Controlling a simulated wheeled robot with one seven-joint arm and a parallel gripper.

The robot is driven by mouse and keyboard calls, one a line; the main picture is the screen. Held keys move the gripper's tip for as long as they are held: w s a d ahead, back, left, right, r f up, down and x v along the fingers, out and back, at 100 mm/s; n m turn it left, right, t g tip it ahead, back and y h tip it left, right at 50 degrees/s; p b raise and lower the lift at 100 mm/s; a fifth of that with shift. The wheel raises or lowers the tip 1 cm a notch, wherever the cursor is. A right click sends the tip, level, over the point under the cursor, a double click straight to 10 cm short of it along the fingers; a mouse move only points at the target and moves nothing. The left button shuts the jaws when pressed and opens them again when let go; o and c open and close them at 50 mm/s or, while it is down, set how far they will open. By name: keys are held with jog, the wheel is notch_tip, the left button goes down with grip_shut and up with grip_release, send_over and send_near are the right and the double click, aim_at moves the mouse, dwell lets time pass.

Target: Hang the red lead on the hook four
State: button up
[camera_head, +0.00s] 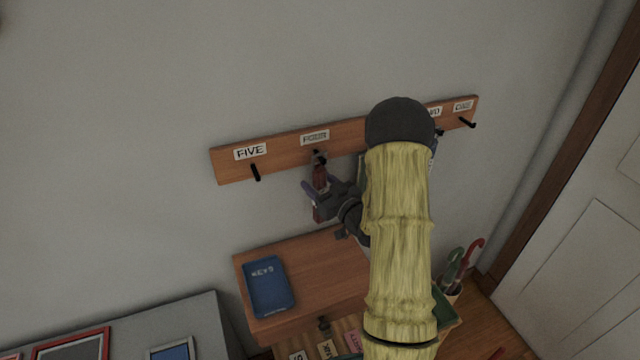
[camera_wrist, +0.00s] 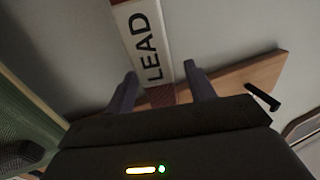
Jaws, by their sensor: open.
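The wooden hook board (camera_head: 222,165) is on the wall. The label above hook four (camera_head: 318,155) is blurred; it is right of the FIVE label (camera_head: 250,151). The red lead (camera_head: 320,176) hangs just below that hook; I cannot tell whether its loop is over the peg. My gripper (camera_head: 318,192) is open around the lead's lower part. In the wrist view a white tag reading LEAD (camera_wrist: 148,45) and a dark red strip (camera_wrist: 165,95) show between my open fingers (camera_wrist: 163,86). The touch between fingers and lead is unclear.
A peg (camera_head: 255,172) under FIVE is bare, and so is the far right peg (camera_head: 467,122). A blue KEYS book (camera_head: 268,286) lies on the wooden cabinet (camera_head: 325,270) below. Umbrellas (camera_head: 466,262) stand near the door.

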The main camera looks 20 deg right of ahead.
jog(key=shift+s, duration=0.1)
jog(key=b+v, duration=0.2)
jog(key=v, duration=1.3)
jog(key=p+v, duration=0.2)
jog(key=p, duration=0.3)
jog(key=shift+s+r, duration=0.1)
jog(key=shift+d, duration=0.1)
